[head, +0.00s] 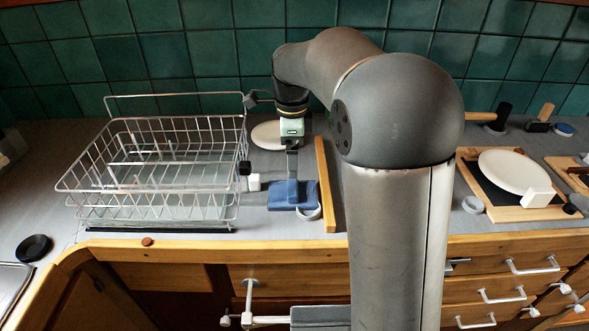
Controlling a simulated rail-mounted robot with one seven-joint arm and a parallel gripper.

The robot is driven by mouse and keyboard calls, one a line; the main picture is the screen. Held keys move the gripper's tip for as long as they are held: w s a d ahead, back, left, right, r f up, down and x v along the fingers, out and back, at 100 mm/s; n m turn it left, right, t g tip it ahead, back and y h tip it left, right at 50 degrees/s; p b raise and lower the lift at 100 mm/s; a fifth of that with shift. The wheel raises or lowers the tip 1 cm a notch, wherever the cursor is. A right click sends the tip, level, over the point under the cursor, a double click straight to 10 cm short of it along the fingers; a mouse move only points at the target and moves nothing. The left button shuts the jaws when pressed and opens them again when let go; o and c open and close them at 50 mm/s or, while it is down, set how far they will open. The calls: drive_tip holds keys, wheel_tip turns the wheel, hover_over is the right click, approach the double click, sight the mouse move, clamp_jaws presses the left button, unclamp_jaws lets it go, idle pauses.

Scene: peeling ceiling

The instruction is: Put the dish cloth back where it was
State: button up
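A folded blue dish cloth (284,196) is on the counter in the head view, between the wire dish rack and a wooden strip. It partly covers a small white round thing (309,213) at its lower right edge. My gripper (292,178) points down, with its fingers at the top of the cloth. The fingers line up one behind the other in this view, so I cannot tell whether they are open or shut on the cloth. I also cannot tell whether the cloth is lifted.
A wire dish rack (150,208) stands left of the cloth. A wooden strip (324,185) is close on its right. A white plate (268,135) lies behind. My arm hides the counter's middle. Another white plate (513,171) rests on a wooden-framed board at right.

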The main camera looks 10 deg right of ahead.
drive_tip(key=s+f+n, duration=0.3)
drive_tip(key=s+n, duration=0.7)
drive_tip(key=s, duration=0.4)
drive_tip(key=s+f+n, duration=0.4)
drive_tip(key=s+n, duration=0.7)
drive_tip(key=s, duration=0.2)
drive_tip(key=shift+s+a+f, duration=0.25)
drive_tip(key=shift+s+a, duration=0.05)
drive_tip(key=shift+s, duration=0.05)
